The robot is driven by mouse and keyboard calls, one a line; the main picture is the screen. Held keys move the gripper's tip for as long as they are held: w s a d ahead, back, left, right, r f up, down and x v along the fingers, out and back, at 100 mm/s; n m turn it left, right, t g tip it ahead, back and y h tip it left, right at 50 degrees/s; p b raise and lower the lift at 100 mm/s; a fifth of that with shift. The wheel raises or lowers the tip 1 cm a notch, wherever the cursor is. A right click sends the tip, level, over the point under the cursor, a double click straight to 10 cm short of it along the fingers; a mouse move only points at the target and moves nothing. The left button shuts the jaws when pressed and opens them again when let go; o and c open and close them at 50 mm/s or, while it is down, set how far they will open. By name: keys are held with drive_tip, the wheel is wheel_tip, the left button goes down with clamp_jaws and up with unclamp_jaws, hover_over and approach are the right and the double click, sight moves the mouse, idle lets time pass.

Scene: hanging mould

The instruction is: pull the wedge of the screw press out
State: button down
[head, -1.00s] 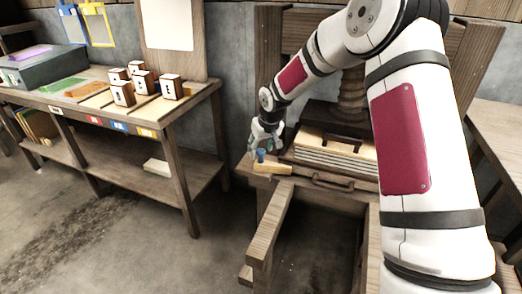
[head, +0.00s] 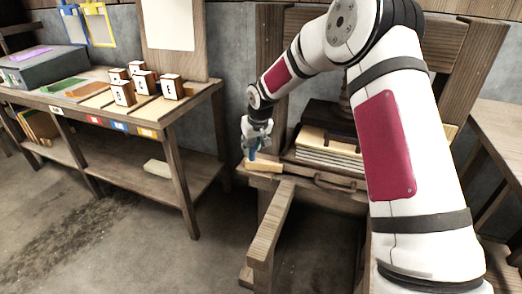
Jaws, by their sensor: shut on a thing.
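The wedge (head: 266,166) is a pale wooden piece with a blue peg (head: 252,153) at its left end. It lies at the left front corner of the wooden screw press (head: 272,60). My gripper (head: 253,151) points down over the wedge's left end and is shut on the blue peg. The fingertips are small here and partly hide the peg. The press screw (head: 345,98) is mostly hidden behind my arm. A layered stack (head: 328,156) lies on the press bed, to the right of the wedge.
A wooden bench (head: 190,112) with several lettered blocks (head: 123,93) stands at the left. A bar with a curved handle (head: 338,183) crosses the press front. A wooden rail (head: 268,228) juts forward below. The floor (head: 130,245) between bench and press is clear.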

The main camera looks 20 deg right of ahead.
drive_tip(key=shift+w+a+b, duration=0.15)
drive_tip(key=shift+w+a, duration=0.3)
drive_tip(key=shift+a, duration=0.15)
drive_tip(key=shift+w+a+b, duration=0.15)
drive_tip(key=shift+w+a, duration=0.25)
drive_tip(key=shift+a, duration=0.2)
drive_tip(key=shift+w+a, duration=0.1)
drive_tip(key=shift+a, duration=0.1)
drive_tip(key=shift+r, duration=0.1)
drive_tip(key=c, duration=1.3)
unclamp_jaws()
drive_tip(key=shift+w+a, duration=0.1)
drive_tip(key=v, duration=1.2)
